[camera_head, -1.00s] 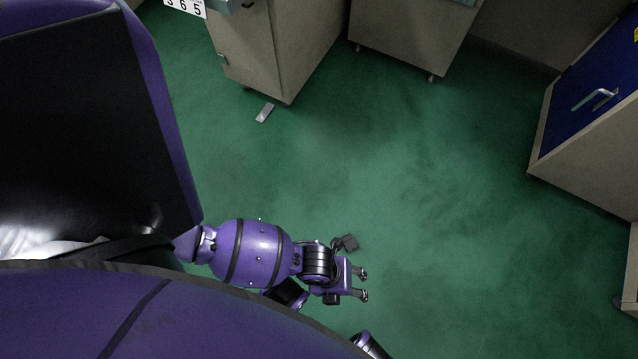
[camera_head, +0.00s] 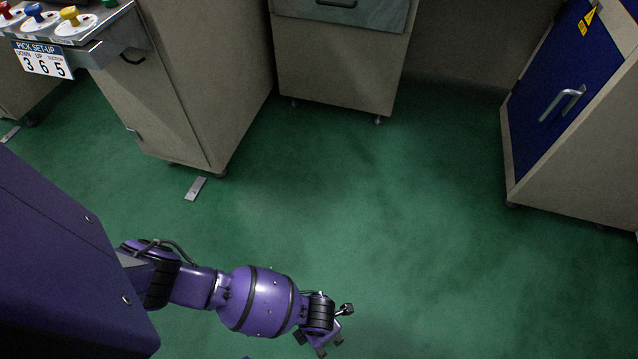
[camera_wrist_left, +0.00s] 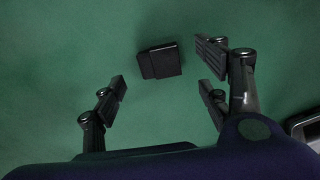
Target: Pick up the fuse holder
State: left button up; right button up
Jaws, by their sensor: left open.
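A small black block, which I take to be the fuse holder (camera_wrist_left: 160,62), lies on the green floor in the left wrist view. It is ahead of my left gripper (camera_wrist_left: 165,86), between the lines of its spread fingers and apart from them. My left gripper is open and empty. In the head view, my left gripper (camera_head: 340,325) shows at the bottom centre, low over the floor. I cannot make out the block there. My right gripper is not in view.
A beige cabinet (camera_head: 215,90) with coloured knobs on top stands at the left. Another cabinet (camera_head: 335,65) is at the back, and a blue-doored cabinet (camera_head: 560,95) is at the right. A small grey plate (camera_head: 195,188) lies on the floor. The middle floor is clear.

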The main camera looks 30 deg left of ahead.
pick_arm(q)
notch_tip(320, 180, down, 4)
jog(key=shift+a+f+b, duration=0.1)
jog(key=shift+f+b, duration=0.15)
jog(key=shift+b, duration=1)
jog(key=shift+r, duration=0.1)
jog(key=c, duration=1.2)
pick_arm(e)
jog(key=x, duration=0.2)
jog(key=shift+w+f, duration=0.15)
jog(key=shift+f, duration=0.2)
pick_arm(q)
notch_tip(320, 180, up, 10)
jog(key=p, duration=0.5)
jog(key=shift+p, duration=0.35)
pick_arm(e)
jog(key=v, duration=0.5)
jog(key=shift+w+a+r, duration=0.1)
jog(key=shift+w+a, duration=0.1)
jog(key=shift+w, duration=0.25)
